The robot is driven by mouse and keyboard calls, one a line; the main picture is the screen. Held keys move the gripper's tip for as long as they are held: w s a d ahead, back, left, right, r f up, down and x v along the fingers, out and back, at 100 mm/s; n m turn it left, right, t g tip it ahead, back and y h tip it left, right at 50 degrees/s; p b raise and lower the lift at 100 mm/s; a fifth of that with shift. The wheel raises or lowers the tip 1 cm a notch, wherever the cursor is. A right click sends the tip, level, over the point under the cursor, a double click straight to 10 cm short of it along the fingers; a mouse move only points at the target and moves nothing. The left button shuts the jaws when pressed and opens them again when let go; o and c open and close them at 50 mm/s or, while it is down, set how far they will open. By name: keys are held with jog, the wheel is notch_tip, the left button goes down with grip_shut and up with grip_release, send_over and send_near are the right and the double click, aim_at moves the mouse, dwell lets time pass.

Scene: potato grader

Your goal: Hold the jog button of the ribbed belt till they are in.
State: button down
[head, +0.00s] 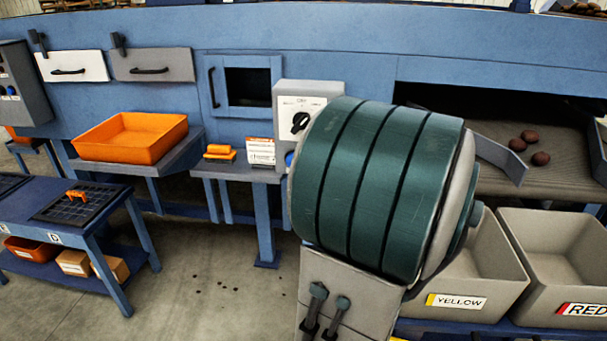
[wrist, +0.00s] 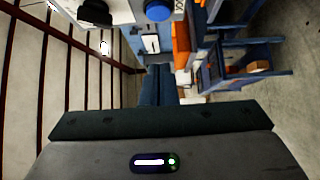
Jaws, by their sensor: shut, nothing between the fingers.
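The grey control box (head: 303,105) stands behind my arm, with a black knob (head: 300,122) on its face. A blue button (head: 290,158) shows low on the box, partly covered by my arm. In the wrist view the blue button (wrist: 158,10) is at the top edge, beside the black knob (wrist: 96,12). My gripper (wrist: 158,68) is shut and empty, its fingertips below the button in that picture and apart from it. My arm hides the gripper in the head view. The ribbed belt (head: 545,180) is at the right, with three dark red potatoes (head: 529,137) on it.
A crate marked YELLOW (head: 457,301) and one marked RED (head: 583,309) stand below the belt. An orange tray (head: 130,138) sits on a ledge at left. A blue table (head: 100,218) stands in front at left.

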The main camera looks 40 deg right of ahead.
jog(key=w+d+p, duration=0.3)
jog(key=w+p, duration=0.3)
jog(key=w, duration=0.6)
jog(key=shift+w+d, duration=0.25)
jog(key=shift+d, duration=0.15)
